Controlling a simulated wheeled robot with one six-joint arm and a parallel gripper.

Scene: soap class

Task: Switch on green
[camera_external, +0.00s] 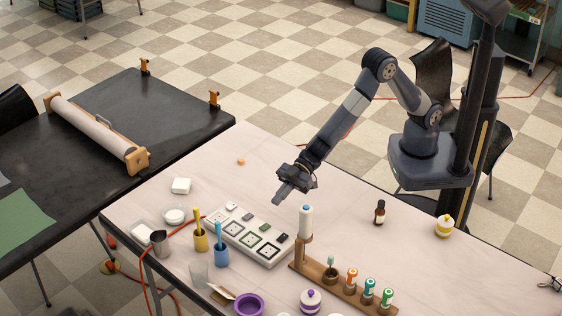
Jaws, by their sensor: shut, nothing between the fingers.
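A long white panel (257,233) lies on the pale table, with a row of dark-framed square plates and a row of small pieces behind them. One of the middle plates (252,240) looks greenish, and one of the small pieces behind (265,228) also looks green. These are too small to read, and I cannot tell whether anything on the panel is on. My gripper (278,199) is shut and empty. It hangs above the table behind the panel's right half, pointing down and to the left, apart from the panel.
A wooden rack (342,287) with an upright white bottle (305,222) and several coloured-label bottles stands right of the panel. Yellow (200,243) and blue (221,256) cups with tools stand close in front. A brown bottle (379,212) stands farther right. The table behind the panel is mostly clear.

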